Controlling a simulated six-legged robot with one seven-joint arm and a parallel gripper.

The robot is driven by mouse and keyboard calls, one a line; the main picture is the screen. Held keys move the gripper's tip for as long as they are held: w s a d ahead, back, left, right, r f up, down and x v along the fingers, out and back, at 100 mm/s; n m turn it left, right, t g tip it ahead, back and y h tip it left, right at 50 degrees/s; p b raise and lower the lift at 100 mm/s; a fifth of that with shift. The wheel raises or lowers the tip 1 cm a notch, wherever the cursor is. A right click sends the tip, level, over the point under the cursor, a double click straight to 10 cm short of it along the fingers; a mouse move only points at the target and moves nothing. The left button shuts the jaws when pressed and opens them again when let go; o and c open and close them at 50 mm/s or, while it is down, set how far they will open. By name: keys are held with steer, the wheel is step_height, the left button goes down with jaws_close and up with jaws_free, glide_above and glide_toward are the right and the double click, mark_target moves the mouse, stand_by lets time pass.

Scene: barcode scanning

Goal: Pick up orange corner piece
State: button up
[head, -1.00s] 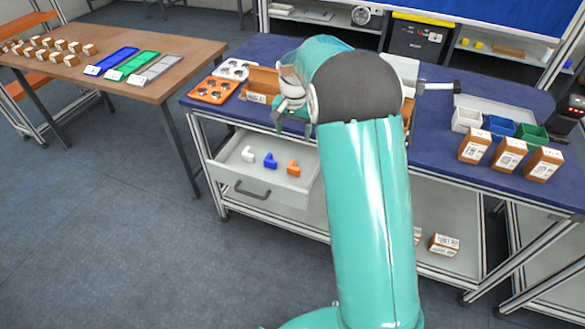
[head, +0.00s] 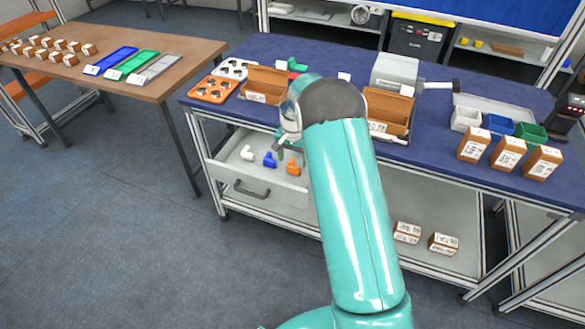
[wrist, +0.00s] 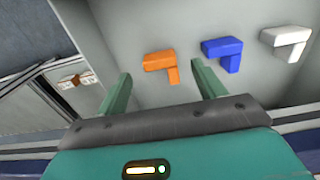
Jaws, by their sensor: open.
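The orange corner piece (head: 293,165) lies in the open drawer (head: 262,191), at the right end of a row with a blue corner piece (head: 270,160) and a white one (head: 247,153). In the wrist view the orange piece (wrist: 163,64) lies ahead of my gripper (wrist: 158,84), roughly between the lines of its two fingers and nearer the left one. The gripper is open and empty, above the drawer. The blue piece (wrist: 222,52) and white piece (wrist: 286,43) are off to the right. In the head view my arm hides part of the gripper and the drawer's right side.
The blue workbench (head: 330,55) edge runs above the drawer. Brown boxes (head: 266,83) and an orange tray (head: 213,90) stand on it. Two small boxes (head: 443,243) sit on the lower shelf. The drawer floor around the pieces is clear.

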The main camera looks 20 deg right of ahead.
mark_target(293, 167)
step_height(293, 167, down, 4)
steer(key=shift+d+f, duration=0.1)
steer(key=shift+f, duration=0.15)
steer(key=c, duration=1)
steer(key=shift+r, duration=0.1)
steer(key=shift+c, duration=0.2)
